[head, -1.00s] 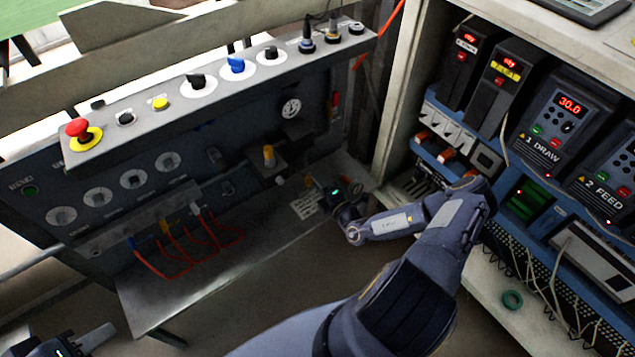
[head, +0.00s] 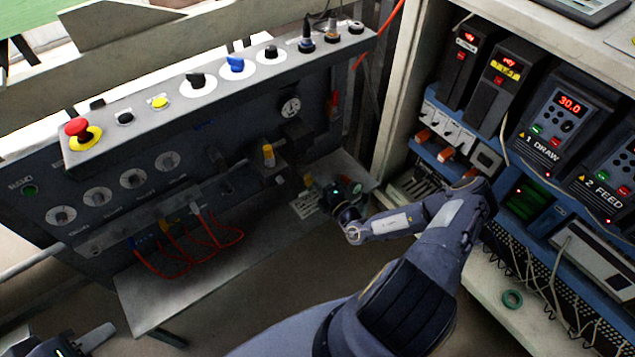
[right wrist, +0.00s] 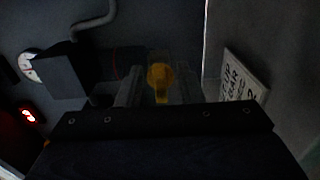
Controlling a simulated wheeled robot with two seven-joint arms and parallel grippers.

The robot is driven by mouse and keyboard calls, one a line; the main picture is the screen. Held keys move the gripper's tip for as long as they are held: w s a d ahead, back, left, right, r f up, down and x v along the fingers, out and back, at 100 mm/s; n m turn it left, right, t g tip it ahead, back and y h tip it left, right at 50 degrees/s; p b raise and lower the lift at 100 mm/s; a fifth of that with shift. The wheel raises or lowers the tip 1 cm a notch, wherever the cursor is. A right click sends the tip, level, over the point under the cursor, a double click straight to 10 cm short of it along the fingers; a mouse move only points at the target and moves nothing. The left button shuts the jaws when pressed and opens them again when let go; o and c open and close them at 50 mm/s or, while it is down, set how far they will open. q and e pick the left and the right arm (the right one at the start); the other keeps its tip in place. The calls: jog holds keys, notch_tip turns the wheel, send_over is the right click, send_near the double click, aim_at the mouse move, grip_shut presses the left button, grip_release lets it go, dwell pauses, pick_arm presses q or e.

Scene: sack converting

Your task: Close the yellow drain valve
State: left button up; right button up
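The yellow drain valve (head: 308,181) shows as a small yellow spot low on the dark panel, at the tip of my right gripper (head: 316,186). In the right wrist view the yellow valve handle (right wrist: 160,76) lies between the two fingers of my right gripper (right wrist: 157,88). The fingers stand apart on either side of it, with a narrow dark gap at the left; contact is not clear in the dim light. Its far end and mount are hard to make out. My left gripper (head: 75,342) is at the bottom left corner, cut by the frame edge; its fingers cannot be read.
A gauge (head: 290,107) is above. A printed label (right wrist: 245,78) lies right of the fingers. Orange cables (head: 190,250) hang left. The drive cabinet (head: 405,90) stands close at right.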

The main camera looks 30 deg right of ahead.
jog(key=s, duration=0.2)
jog(key=s+p, duration=0.1)
jog(key=s, duration=0.4)
jog(key=shift+s+d+p, duration=0.3)
jog(key=shift+s, duration=0.1)
